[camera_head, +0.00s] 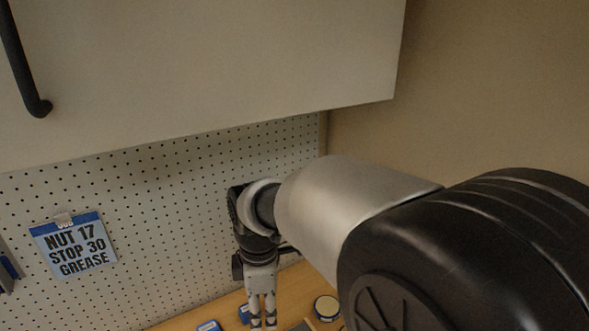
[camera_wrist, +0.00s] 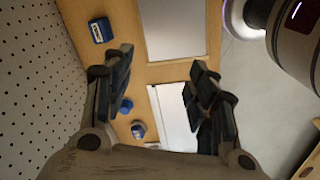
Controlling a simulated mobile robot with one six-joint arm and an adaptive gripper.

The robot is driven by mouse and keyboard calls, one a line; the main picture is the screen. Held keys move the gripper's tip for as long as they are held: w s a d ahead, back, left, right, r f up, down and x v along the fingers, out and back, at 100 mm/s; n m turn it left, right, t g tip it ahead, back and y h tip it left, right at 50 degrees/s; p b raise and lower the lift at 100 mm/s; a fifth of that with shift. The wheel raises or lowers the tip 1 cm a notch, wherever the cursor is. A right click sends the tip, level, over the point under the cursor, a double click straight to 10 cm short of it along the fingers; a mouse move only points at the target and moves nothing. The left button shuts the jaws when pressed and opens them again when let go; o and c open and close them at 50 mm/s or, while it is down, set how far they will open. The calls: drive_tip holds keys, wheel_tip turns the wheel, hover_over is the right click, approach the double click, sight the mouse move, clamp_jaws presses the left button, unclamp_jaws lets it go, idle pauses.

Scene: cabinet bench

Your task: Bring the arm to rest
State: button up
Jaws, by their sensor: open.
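My gripper (camera_head: 263,312) hangs below my arm's wrist in front of the pegboard in the head view, pointing down over the wooden bench (camera_head: 186,321). In the wrist view my gripper (camera_wrist: 158,84) has its two fingers wide apart with nothing between them. The fingers are above the bench top (camera_wrist: 165,73), apart from the things on it. My arm reaches in from the right side of the head view.
A pale cabinet (camera_head: 230,60) with a black handle (camera_head: 25,70) overhangs the bench. A card reading "NUT 17 STOP 30 GREASE" (camera_head: 73,246) hangs on the pegboard (camera_head: 170,220). A blue box (camera_wrist: 100,30), small blue items and grey plates (camera_wrist: 172,28) lie on the bench.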

drive_tip(key=s+d+r+m+t, duration=0.1)
drive_tip(key=s+d+r+m, duration=0.25)
drive_tip(key=d, duration=0.25)
drive_tip(key=s+d+r+m+t, duration=0.1)
drive_tip(key=s+d+r+m, duration=0.2)
drive_tip(key=d+r+m, duration=0.15)
drive_tip(key=s+d+m+t, duration=0.2)
drive_tip(key=s+d+m, duration=0.7)
drive_tip(key=s+m, duration=0.2)
drive_tip(key=shift+s+d+f, duration=0.25)
drive_tip(key=shift+s+d, duration=0.15)
drive_tip(key=shift+s, duration=0.4)
drive_tip(key=shift+s+d+f+m, duration=0.1)
drive_tip(key=shift+s+f+m, duration=0.05)
drive_tip(key=shift+m, duration=0.25)
drive_tip(key=shift+c, duration=0.3)
